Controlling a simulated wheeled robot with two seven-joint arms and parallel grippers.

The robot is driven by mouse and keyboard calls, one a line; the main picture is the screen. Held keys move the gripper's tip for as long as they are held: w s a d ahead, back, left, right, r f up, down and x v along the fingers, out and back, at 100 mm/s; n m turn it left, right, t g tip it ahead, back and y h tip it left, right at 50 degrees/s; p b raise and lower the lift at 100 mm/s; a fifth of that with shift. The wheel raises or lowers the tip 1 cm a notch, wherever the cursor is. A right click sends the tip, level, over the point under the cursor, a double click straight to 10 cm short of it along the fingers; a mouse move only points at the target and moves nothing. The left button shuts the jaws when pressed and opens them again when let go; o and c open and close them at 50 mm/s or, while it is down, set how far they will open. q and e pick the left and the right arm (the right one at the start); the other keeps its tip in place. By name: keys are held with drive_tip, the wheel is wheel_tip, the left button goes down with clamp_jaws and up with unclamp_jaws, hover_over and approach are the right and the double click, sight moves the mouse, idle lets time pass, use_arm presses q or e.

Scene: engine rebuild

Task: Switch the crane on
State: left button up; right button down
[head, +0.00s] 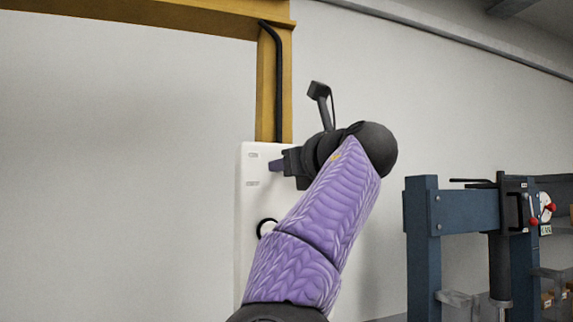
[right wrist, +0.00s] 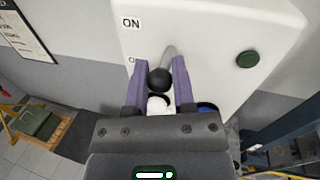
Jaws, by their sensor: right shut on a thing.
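The crane's white control box (head: 252,205) is fixed to the yellow post. In the right wrist view its white face (right wrist: 215,45) carries an ON label (right wrist: 131,23), with a second label below it, mostly hidden by a finger. A lever with a grey stem and black ball knob (right wrist: 160,79) stands out from the box. My right gripper (right wrist: 160,88) has its purple fingers closed around the knob. In the head view my right gripper (head: 277,165) is at the upper part of the box, and the lever cannot be made out there. My left gripper is not in view.
A black ring (head: 266,227) shows lower on the box, partly behind my arm. The yellow crane post (head: 267,90) rises above. A blue press frame (head: 422,240) stands at right.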

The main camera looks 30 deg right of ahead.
wheel_tip(320, 180, up, 2)
drive_tip(key=g+p, duration=0.3)
drive_tip(key=p, duration=0.2)
drive_tip(key=shift+w+r+m, duration=0.1)
drive_tip(key=shift+w+m, duration=0.05)
drive_tip(key=shift+m, duration=0.15)
drive_tip(key=shift+g+p, duration=0.3)
drive_tip(key=shift+p, duration=0.05)
drive_tip(key=shift+f, duration=0.25)
drive_tip(key=shift+c, duration=2.4)
unclamp_jaws()
drive_tip(key=shift+w, duration=0.1)
drive_tip(key=b+v, duration=0.4)
drive_tip(key=v, duration=0.6)
drive_tip(key=shift+d, duration=0.15)
